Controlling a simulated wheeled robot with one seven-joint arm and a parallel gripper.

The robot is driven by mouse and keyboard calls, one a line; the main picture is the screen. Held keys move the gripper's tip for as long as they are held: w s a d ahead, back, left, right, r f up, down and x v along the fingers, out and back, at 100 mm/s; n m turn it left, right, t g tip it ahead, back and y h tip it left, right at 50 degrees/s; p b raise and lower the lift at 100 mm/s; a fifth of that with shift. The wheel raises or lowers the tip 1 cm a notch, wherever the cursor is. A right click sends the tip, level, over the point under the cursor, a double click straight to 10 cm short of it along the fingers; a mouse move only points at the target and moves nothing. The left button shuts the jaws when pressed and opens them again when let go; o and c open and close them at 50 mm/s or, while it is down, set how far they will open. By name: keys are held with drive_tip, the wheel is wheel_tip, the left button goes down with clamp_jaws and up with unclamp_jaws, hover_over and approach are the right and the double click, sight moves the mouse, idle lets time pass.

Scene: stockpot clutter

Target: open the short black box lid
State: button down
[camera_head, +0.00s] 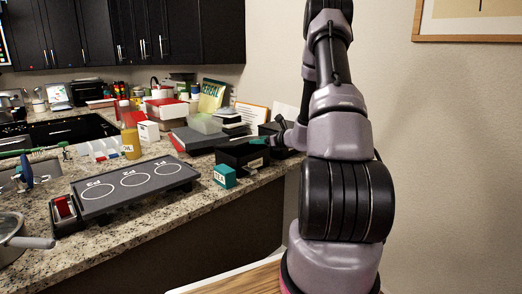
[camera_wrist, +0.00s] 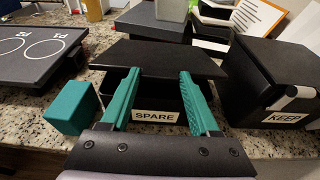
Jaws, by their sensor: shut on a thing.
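The short black box labelled SPARE (camera_wrist: 156,116) stands on the counter in the middle of the wrist view. It also shows in the head view (camera_head: 236,158), beside my arm. Its flat black lid (camera_wrist: 165,57) spans its top at the far side of my fingers; I cannot tell how far it is raised. My gripper (camera_wrist: 160,74) has its teal fingers spread on either side of a dark part at the lid's near side and is shut on it. The exact contact is hard to see, dark on dark.
A taller black box labelled KEEP (camera_wrist: 255,80) with a grey handle stands close on the right. A teal cube (camera_wrist: 72,107) sits close on the left. A black panel with marked circles (camera_head: 135,185) lies further left. Books and containers crowd behind.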

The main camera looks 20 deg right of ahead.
drive_tip(key=w+r+g, duration=0.1)
drive_tip(key=r, duration=0.1)
drive_tip(key=w+a+r+g+h, duration=0.1)
drive_tip(key=r, duration=0.1)
drive_tip(key=w+r+g, duration=0.1)
drive_tip(key=r, duration=0.2)
drive_tip(key=shift+w+a+g+h, duration=0.15)
drive_tip(key=shift+w+g+h, duration=0.15)
drive_tip(key=shift+g, duration=0.1)
drive_tip(key=w+a+r+g, duration=0.2)
drive_tip(key=w+r, duration=0.1)
drive_tip(key=w, duration=0.3)
drive_tip(key=w+a+r+g+h, duration=0.1)
drive_tip(key=w+a+r+g, duration=0.1)
drive_tip(key=w+r, duration=0.2)
drive_tip(key=shift+w+r+g+h, duration=0.3)
drive_tip(key=shift+w+g, duration=0.1)
drive_tip(key=shift+w, duration=0.55)
drive_tip(key=shift+a, duration=0.15)
